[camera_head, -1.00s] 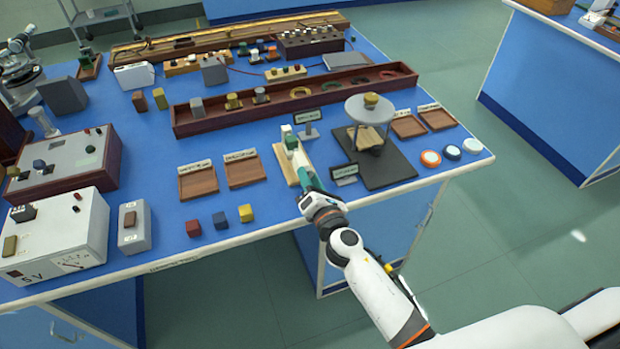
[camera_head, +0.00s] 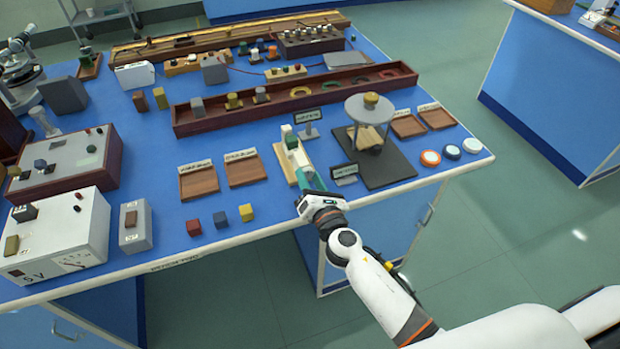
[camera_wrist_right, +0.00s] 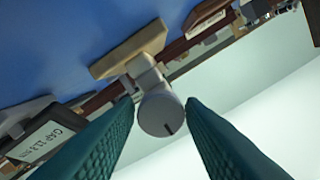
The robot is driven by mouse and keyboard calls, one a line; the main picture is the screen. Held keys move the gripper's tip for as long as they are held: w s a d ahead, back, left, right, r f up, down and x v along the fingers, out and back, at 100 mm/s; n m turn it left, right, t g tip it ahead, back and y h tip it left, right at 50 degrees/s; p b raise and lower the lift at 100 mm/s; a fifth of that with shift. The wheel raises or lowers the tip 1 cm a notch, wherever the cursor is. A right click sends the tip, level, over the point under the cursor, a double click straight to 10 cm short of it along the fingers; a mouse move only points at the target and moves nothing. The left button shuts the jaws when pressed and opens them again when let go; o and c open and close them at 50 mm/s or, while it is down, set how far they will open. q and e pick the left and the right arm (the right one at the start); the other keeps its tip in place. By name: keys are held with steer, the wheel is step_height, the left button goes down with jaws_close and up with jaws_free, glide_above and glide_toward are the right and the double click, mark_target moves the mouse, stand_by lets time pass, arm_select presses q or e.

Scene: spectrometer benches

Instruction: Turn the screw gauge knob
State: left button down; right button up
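The screw gauge (camera_head: 292,147) stands on a pale wooden base (camera_head: 285,166) near the front edge of the blue bench. Its knob (camera_wrist_right: 160,114) is a light grey cylinder with a dark line on its end face, seen in the right wrist view. My right gripper (camera_head: 307,180) reaches the gauge from the front. In the wrist view its teal fingers (camera_wrist_right: 159,104) are open, one on each side of the knob, with small gaps showing. In the head view the gripper hides the knob. My left gripper is not in view.
A round-topped stand (camera_head: 369,108) on a dark mat is further right. Wooden trays (camera_head: 198,183) and coloured cubes (camera_head: 220,219) lie left.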

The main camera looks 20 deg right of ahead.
steer(key=shift+o, duration=1.3)
steer(key=s+b, duration=0.2)
steer(key=s, duration=1)
steer(key=shift+d, duration=0.2)
